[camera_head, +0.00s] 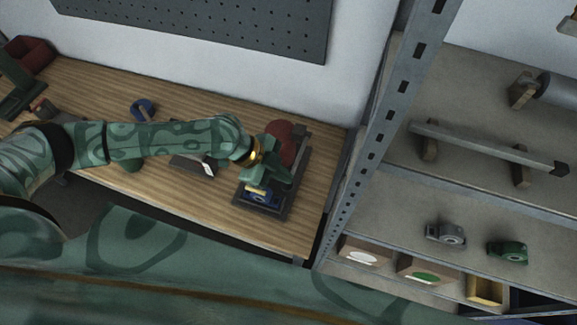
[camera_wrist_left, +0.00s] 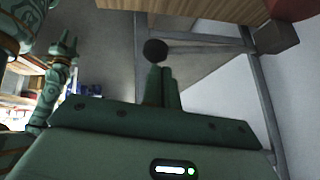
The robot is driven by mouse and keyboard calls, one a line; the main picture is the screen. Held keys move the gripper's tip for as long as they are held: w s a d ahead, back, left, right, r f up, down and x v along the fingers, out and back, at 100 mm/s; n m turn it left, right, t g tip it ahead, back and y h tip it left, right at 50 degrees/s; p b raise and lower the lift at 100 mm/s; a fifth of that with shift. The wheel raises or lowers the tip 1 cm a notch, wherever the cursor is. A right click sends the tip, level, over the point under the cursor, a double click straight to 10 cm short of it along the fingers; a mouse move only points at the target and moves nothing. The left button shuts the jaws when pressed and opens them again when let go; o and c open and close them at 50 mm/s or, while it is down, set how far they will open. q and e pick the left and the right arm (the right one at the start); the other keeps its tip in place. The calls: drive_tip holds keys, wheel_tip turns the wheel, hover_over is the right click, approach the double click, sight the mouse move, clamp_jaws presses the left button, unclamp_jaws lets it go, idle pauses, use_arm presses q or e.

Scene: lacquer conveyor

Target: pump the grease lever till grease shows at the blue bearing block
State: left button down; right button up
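The blue bearing block (camera_head: 263,199) sits at the near end of a dark tray-like base (camera_head: 240,203) on the bench. A small yellow patch (camera_head: 256,189) shows beside it; I cannot tell whether it is grease. A red rounded body (camera_head: 283,136) stands at the base's far end. My left gripper (camera_head: 279,180) is over the base, close to the block, partly hiding it. In the left wrist view its fingers (camera_wrist_left: 163,86) are together, with a dark round knob (camera_wrist_left: 155,50) just past the tips. The lever's rod is hidden. My right gripper (camera_wrist_left: 65,47) shows small, fingers apart and empty.
The wooden bench (camera_head: 200,115) carries a blue ring-shaped object (camera_head: 143,109) and a red bin (camera_head: 30,52). A metal shelf rack (camera_head: 372,150) stands right of the base, holding grey (camera_head: 445,233) and green (camera_head: 507,250) bearing blocks. A pegboard (camera_head: 215,25) hangs behind.

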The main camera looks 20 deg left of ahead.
use_arm(q)
drive_tip(key=shift+w+r+p, duration=0.3)
drive_tip(key=shift+r+p, duration=0.35)
drive_tip(key=shift+r, duration=0.2)
drive_tip(key=shift+w+r+p, duration=0.35)
drive_tip(key=shift+r+p, duration=0.25)
drive_tip(key=shift+r, duration=0.3)
drive_tip(key=shift+w+r+p, duration=0.3)
drive_tip(key=shift+r+p, duration=0.35)
drive_tip(key=shift+r, duration=0.2)
drive_tip(key=r+p, duration=0.1)
drive_tip(key=w+r+p, duration=0.1)
drive_tip(key=r, duration=0.1)
drive_tip(key=r+p, duration=0.1)
drive_tip(key=shift+w+r+p, duration=0.25)
drive_tip(key=shift+r+p, duration=0.1)
